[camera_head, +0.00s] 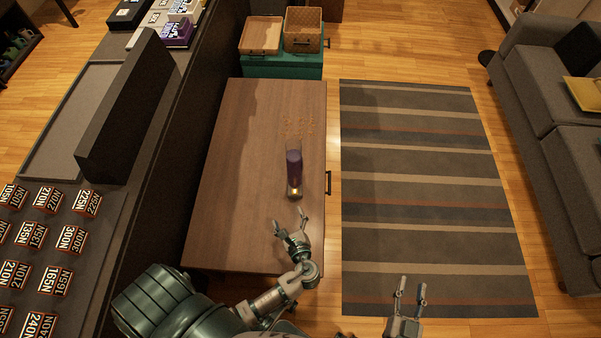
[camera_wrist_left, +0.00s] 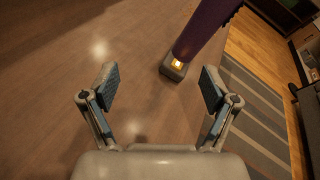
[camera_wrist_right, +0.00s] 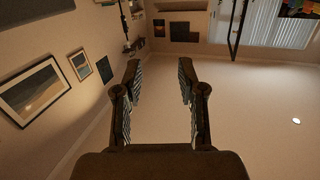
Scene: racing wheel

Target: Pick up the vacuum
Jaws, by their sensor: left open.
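The vacuum (camera_head: 294,170) is a slim purple upright cylinder with a lit, clear-looking lower end, on the brown wooden table (camera_head: 240,170) near its right edge. In the left wrist view the vacuum (camera_wrist_left: 200,30) rises ahead of the fingers, a little right of centre, its top cut off by the frame. My left gripper (camera_head: 289,222) is open and empty, just on the near side of the vacuum and apart from it.
Small orange-brown crumbs (camera_head: 298,125) lie on the table beyond the vacuum. Baskets (camera_head: 303,30) on a teal chest (camera_head: 281,66) stand past the table's far end. A dark shelf with labelled blocks (camera_head: 37,236) is at left. A striped rug (camera_head: 425,190) and grey sofa (camera_head: 555,100) lie right.

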